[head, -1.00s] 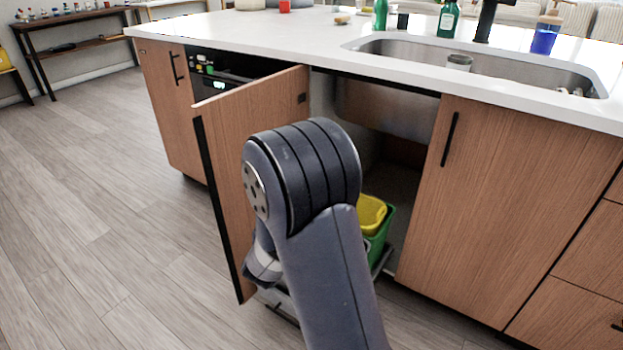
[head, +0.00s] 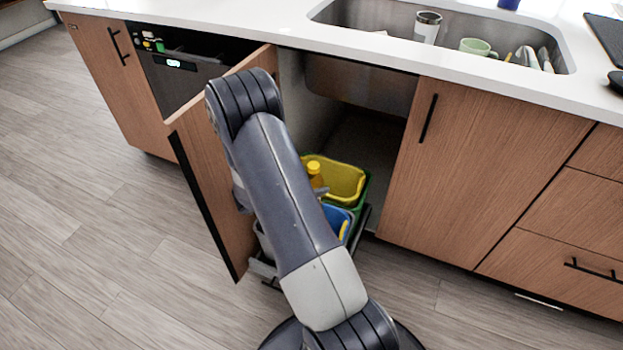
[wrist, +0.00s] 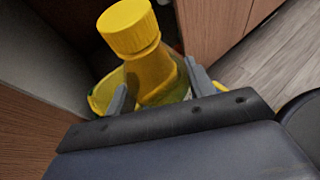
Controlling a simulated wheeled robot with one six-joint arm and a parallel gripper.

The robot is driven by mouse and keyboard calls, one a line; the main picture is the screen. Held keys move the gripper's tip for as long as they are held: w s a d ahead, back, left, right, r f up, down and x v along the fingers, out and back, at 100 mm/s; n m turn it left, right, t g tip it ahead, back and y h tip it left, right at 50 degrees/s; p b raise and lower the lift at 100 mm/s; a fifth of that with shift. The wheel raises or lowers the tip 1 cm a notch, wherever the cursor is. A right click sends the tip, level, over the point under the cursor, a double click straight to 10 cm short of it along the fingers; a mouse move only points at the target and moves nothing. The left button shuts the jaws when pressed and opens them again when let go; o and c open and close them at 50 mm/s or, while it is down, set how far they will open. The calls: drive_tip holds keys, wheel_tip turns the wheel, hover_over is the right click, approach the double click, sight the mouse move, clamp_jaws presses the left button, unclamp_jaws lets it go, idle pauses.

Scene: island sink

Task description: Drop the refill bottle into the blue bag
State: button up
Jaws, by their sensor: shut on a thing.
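The refill bottle (wrist: 155,60) has a yellow ribbed cap and fills the middle of the wrist view. My gripper (wrist: 158,92) is shut on it, with a finger on each side below the cap. In the head view the bottle's yellow top (head: 315,172) shows just right of my arm, above the bins under the sink. The blue bag (head: 338,220) lines the nearer bin, in front of the yellow-lined one. My arm covers part of the blue bag, and the bottle's lower end is hidden.
A yellow bag (head: 342,181) lines the green bin behind the blue one. An open cabinet door (head: 205,165) stands close on the left of my arm. The right cabinet door (head: 490,160) is shut. The sink (head: 375,17) above holds a cup and a green mug.

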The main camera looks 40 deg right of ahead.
drive_tip(key=shift+f+b, duration=1.4)
drive_tip(key=shift+f, duration=1)
drive_tip(key=o, duration=1.1)
drive_tip(key=shift+o, duration=0.2)
drive_tip(key=p+v, duration=0.2)
drive_tip(key=v, duration=0.9)
drive_tip(key=shift+d, duration=0.15)
drive_tip(key=b+x, duration=0.2)
drive_tip(key=x, duration=0.9)
drive_tip(key=shift+f, duration=0.15)
wheel_tip(320, 180, up, 5)
drive_tip(key=p, duration=0.3)
